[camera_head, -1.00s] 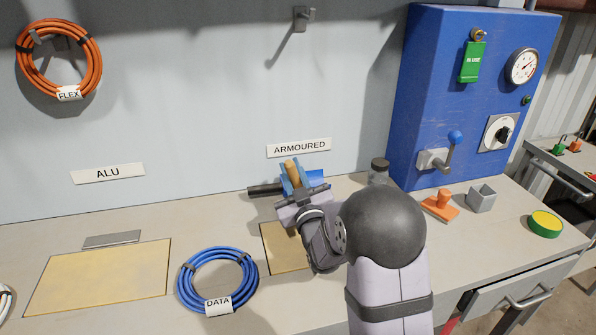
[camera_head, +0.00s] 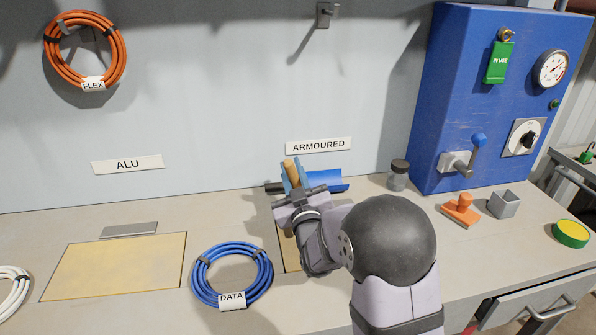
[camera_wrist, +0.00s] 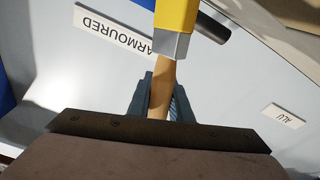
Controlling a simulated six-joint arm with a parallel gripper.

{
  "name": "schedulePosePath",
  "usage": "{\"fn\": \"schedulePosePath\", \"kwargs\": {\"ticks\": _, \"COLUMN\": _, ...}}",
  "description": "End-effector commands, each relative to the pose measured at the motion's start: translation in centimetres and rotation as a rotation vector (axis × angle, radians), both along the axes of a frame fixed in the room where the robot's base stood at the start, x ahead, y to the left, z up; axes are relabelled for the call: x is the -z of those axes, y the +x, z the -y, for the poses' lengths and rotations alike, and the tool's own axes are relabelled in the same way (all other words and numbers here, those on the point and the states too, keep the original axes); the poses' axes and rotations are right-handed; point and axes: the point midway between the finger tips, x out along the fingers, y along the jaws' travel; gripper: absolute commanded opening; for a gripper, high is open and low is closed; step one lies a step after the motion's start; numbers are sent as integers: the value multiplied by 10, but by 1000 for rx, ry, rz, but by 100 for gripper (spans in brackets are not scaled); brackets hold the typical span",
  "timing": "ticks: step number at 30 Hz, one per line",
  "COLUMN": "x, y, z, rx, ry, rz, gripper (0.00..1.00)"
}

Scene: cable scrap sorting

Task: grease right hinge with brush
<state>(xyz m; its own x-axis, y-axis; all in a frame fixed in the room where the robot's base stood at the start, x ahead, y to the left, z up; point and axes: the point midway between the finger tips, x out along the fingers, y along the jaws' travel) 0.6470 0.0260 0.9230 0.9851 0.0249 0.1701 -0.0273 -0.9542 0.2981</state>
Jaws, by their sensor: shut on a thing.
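My gripper (camera_head: 300,188) is shut on the brush at the back of the bench, below the ARMOURED label. The brush's wooden handle (camera_head: 291,171) stands up between the fingers. In the wrist view the handle (camera_wrist: 161,88) runs from the jaws to a grey ferrule (camera_wrist: 171,46) and a yellow end (camera_wrist: 177,14). The right tan panel (camera_head: 287,247) is mostly hidden behind my arm. I cannot make out the right hinge. The left panel (camera_head: 115,268) has a grey plate (camera_head: 130,230) at its back edge. Contact between brush and hinge cannot be told.
A dark rod (camera_head: 274,188) and a blue trough (camera_head: 328,181) lie close around my gripper. A jar (camera_head: 398,176) stands to the right. A blue cable coil (camera_head: 232,274) lies to the left. The blue cabinet's lever (camera_head: 464,158) juts over the bench.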

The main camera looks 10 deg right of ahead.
Motion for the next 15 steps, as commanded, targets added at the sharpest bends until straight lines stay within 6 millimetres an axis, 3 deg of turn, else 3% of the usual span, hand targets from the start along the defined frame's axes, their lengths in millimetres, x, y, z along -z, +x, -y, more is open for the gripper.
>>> {"fn": "schedulePosePath", "kwargs": {"ticks": 15, "x": 2, "y": 12, "z": -1, "rx": 0, "ry": 1, "rz": 0, "gripper": 0}}
